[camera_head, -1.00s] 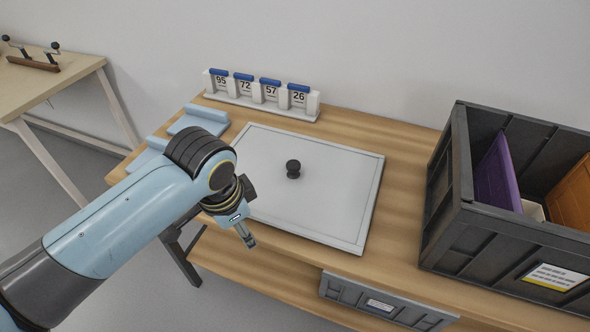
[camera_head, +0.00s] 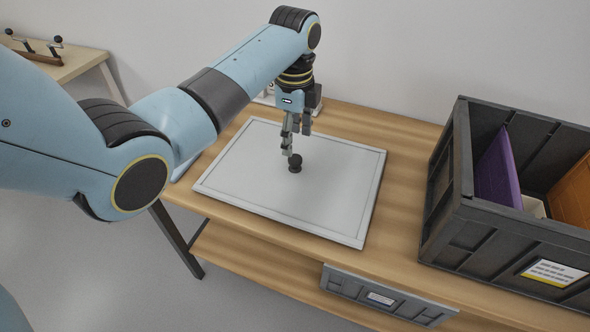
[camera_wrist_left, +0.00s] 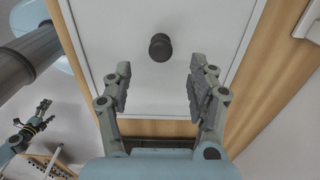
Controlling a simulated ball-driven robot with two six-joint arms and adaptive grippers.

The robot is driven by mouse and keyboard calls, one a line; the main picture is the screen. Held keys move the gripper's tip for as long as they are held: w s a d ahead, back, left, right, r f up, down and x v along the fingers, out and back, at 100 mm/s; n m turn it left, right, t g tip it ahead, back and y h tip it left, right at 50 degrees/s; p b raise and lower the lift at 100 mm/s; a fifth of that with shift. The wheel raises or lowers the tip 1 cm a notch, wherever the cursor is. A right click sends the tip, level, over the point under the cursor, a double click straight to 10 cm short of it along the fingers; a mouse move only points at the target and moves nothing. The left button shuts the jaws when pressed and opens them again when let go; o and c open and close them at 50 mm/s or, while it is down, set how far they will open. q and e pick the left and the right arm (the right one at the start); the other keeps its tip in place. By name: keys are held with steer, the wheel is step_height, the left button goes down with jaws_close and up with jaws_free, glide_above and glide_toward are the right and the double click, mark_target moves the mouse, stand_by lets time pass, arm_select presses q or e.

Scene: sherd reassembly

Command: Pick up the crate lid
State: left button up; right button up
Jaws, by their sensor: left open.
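The crate lid (camera_head: 245,185) is a flat, pale grey panel with a raised rim, lying on the wooden table. A black round knob (camera_head: 296,163) stands at its middle. My left gripper (camera_head: 297,140) is open and empty above the lid, close to the knob. In the left wrist view, the knob (camera_wrist_left: 160,47) shows beyond and between the two spread fingertips of the left gripper (camera_wrist_left: 160,68). It appears clear of both fingers. What looks like my right gripper (camera_wrist_left: 44,106) is small at the left of that view; its jaws are unclear.
A dark grey open crate (camera_head: 490,228) stands at the right of the table, holding a purple panel (camera_head: 497,170) and an orange panel (camera_head: 573,190). A number stand behind my arm is mostly hidden.

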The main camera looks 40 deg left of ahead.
mark_target(295, 157)
arm_select(q)
step_height(295, 157, down, 7)
steer(key=shift+r+b, duration=0.1)
steer(key=shift+b, duration=0.3)
jaws_close()
